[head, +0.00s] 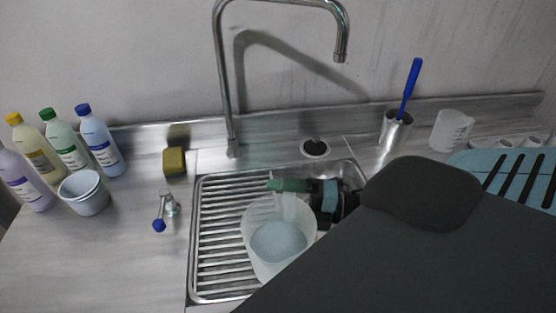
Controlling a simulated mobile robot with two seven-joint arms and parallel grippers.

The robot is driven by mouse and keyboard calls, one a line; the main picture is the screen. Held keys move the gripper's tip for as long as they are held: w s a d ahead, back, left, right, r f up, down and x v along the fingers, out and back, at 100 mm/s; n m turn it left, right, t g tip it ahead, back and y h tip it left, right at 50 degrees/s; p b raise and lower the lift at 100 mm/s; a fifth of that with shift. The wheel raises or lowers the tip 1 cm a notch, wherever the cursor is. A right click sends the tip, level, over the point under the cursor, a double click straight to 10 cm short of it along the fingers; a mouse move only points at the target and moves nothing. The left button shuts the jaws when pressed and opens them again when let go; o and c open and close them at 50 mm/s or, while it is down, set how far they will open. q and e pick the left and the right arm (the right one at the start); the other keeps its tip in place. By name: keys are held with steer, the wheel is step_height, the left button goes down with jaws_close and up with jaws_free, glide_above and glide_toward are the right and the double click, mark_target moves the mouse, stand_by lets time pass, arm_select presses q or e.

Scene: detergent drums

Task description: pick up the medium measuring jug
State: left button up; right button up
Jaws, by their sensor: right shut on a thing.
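A translucent white measuring jug (257,258) is over the ribbed part of the sink, its open top towards me and its pale blue-grey inside showing. My right gripper (291,187) is at the far rim of this jug, shut on its upright handle piece; a green finger pad shows there. The gripper's dark body reaches in from the right, and my dark arm hides much of the lower right. I cannot tell whether the jug touches the sink. Another translucent jug (452,130) stands at the back right of the counter. My left gripper is not in view.
A tall curved tap (222,80) rises behind the sink (195,240). Several bottles (100,140) and a grey-white pail (85,195) stand at left. A sponge (174,163), a blue-tipped valve (165,212) and a metal holder (394,132) with a blue-handled brush (410,85) are nearby.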

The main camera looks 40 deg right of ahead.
steer(key=shift+s+a+r, duration=0.1)
steer(key=shift+s+r, duration=0.05)
steer(key=shift+s, duration=0.6)
